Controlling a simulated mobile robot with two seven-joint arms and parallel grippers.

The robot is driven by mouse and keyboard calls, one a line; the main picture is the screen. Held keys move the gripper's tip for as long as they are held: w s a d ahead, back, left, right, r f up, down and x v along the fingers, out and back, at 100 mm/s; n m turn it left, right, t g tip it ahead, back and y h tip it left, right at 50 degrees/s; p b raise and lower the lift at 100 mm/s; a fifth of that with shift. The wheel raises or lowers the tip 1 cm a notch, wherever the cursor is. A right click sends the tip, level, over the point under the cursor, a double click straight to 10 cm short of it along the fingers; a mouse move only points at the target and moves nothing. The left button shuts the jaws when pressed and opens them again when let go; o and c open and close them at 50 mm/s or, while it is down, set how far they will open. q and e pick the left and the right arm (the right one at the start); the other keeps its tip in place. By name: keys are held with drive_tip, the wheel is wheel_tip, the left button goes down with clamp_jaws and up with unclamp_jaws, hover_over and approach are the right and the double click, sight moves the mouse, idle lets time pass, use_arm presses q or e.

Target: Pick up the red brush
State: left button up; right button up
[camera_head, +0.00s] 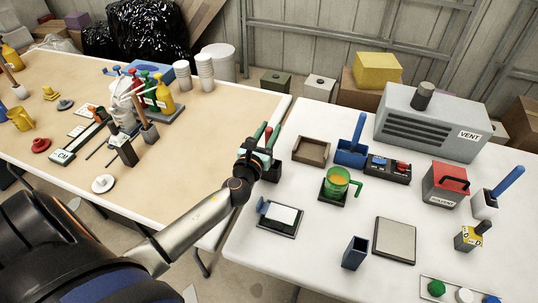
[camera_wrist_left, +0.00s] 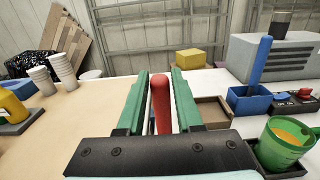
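The red brush shows as a rounded red handle (camera_wrist_left: 160,102), upright between the two green fingers of my left gripper (camera_wrist_left: 160,80) in the left wrist view. Thin pale gaps show beside the handle, so the fingers look open around it. In the head view my left gripper (camera_head: 262,140) is over the left edge of the white table, with the red handle (camera_head: 268,132) between its fingers. The brush's lower end is hidden by the gripper; a dark holder (camera_head: 272,172) shows below. My right gripper is not in view.
A brown wooden tray (camera_head: 311,151), a blue bin (camera_head: 351,153) and a green cup (camera_head: 336,183) stand close to the right. A grey vent box (camera_head: 430,122) stands behind. The tan table (camera_head: 215,130) at left holds bottles and tools. A gap separates the tables.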

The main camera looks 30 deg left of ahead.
use_arm(q)
clamp_jaws()
idle(0.3)
